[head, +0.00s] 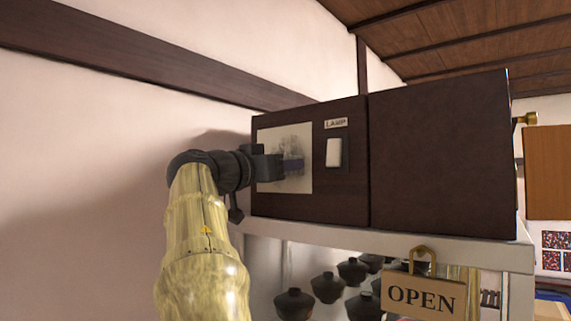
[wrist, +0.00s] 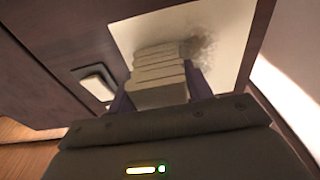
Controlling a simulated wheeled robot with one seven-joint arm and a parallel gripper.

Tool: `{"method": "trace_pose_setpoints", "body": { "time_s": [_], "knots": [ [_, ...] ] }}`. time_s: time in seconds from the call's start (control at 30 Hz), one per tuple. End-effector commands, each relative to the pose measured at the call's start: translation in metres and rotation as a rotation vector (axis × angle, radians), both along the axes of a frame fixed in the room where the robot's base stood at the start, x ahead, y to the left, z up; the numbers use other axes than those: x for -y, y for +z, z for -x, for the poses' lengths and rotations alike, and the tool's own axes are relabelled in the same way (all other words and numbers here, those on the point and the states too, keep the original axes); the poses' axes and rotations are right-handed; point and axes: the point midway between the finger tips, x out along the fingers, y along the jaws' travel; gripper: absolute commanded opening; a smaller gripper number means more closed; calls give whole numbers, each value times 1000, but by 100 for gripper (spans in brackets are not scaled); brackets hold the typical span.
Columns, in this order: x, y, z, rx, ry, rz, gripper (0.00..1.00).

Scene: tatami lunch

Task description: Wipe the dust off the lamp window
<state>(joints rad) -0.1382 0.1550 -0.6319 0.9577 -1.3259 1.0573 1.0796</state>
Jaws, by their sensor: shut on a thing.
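The lamp window (head: 270,135) is a pale cream panel on the front of a dark brown box (head: 345,200). It also shows in the wrist view (wrist: 135,32). A grey, patchy smudge of dust (head: 286,148) lies on the window; in the wrist view the dust (wrist: 205,45) shows beyond the cloth. My gripper (head: 292,166) is at the window with its purple fingers shut on a folded cream cloth (wrist: 160,72). The cloth's far end is at or very near the window; contact cannot be told. In the head view the cloth is hard to make out.
A white switch (head: 334,152) sits right of the window under a LAMP label (head: 336,123). The box rests on a pale shelf (head: 380,241). Below are several dark lidded bowls (head: 328,287) and a hanging OPEN sign (head: 424,297). A plain wall (head: 80,130) is at left.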

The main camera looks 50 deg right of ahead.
Motion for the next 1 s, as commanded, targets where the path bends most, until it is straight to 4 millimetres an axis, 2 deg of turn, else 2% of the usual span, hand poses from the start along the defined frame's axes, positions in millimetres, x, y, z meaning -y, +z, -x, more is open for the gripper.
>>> {"method": "trace_pose_setpoints", "body": {
  "time_s": [0.27,0.8,1.0],
  "knots": [
    [0,0,-1,0,0,0,32],
    [-4,0,-35,0,0,0,32],
    [-5,0,-36,0,0,0,32]
  ]
}}
